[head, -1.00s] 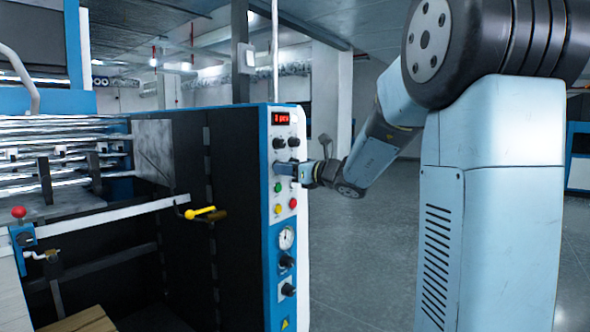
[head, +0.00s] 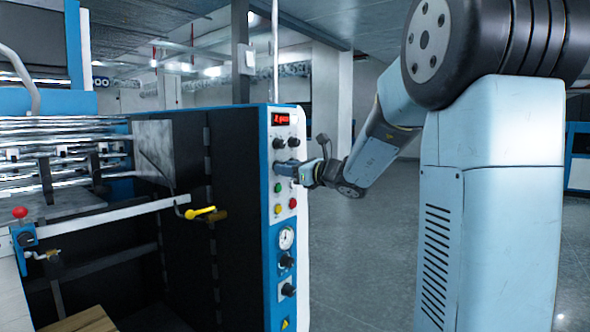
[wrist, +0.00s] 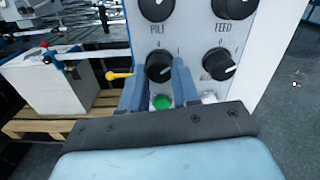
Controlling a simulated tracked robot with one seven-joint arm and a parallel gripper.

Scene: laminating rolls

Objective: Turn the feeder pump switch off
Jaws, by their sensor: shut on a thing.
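The control panel (head: 284,225) is on the near end of the blue and black machine. In the wrist view, a black rotary switch (wrist: 158,67) with a white pointer line sits in the lower row of knobs, under the PILE knob (wrist: 157,8). My gripper (wrist: 158,75) is shut on this switch, one finger on each side of it. Its own label is hidden or unreadable. The pointer slants to the right. In the head view my gripper (head: 290,170) reaches the panel from the right and hides the held switch.
Another switch (wrist: 218,65) is close right of my fingers, under the FEED knob (wrist: 224,27). A green button (wrist: 161,102) lies just below the held switch. A gauge (head: 286,238) is lower on the panel. A yellow-handled crank (head: 200,212) sticks out left. The floor right is open.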

